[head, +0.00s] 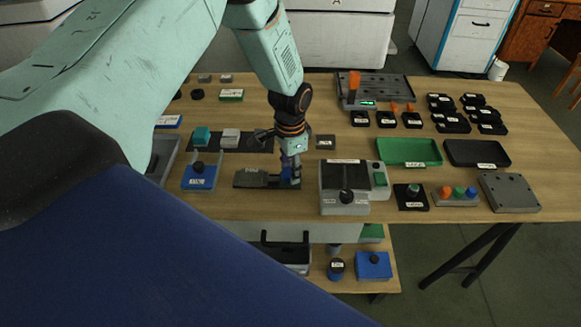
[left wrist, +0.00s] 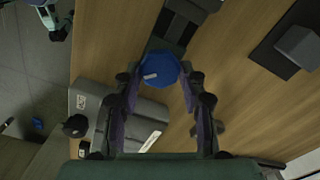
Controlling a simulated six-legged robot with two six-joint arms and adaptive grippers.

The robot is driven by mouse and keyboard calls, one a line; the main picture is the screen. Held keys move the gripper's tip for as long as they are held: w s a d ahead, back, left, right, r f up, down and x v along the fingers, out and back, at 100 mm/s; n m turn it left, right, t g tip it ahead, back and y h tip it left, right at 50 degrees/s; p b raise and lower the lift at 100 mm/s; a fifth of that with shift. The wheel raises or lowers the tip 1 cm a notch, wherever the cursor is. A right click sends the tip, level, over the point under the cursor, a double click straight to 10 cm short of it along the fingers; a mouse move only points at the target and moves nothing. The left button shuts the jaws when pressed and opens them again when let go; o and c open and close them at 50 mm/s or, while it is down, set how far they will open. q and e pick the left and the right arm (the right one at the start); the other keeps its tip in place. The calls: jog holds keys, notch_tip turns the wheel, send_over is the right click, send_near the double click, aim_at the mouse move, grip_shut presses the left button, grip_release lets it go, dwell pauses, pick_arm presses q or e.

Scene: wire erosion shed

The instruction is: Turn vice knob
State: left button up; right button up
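The vice (head: 255,178) is a low dark grey-green block lying near the front edge of the workbench; its body also shows at the top of the left wrist view (left wrist: 175,28). Its blue knob (left wrist: 158,70) is round with a pale mark on its face. My left gripper (head: 290,176) reaches down at the vice's right end. In the left wrist view, its two fingers (left wrist: 160,80) stand on either side of the knob, their tips close to its edges. I cannot tell whether they touch it. My right gripper is not in view.
A grey box with a black knob (head: 347,196) stands close to the right of my left gripper. A blue block with a knob (head: 199,177) is to the left. A green tray (head: 410,151) and a black tray (head: 477,153) lie further right. A lower shelf is under the front edge.

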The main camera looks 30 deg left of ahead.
pick_arm(q)
jog(key=shift+s, duration=0.1)
jog(key=c, duration=0.5)
jog(key=shift+s+f, duration=0.15)
dwell(0.8)
jog(key=o, duration=1.1)
jog(key=shift+o, duration=0.2)
jog(key=shift+w, duration=0.2)
jog(key=shift+r, duration=0.4)
notch_tip(320, 180, up, 11)
jog(key=shift+r, duration=0.2)
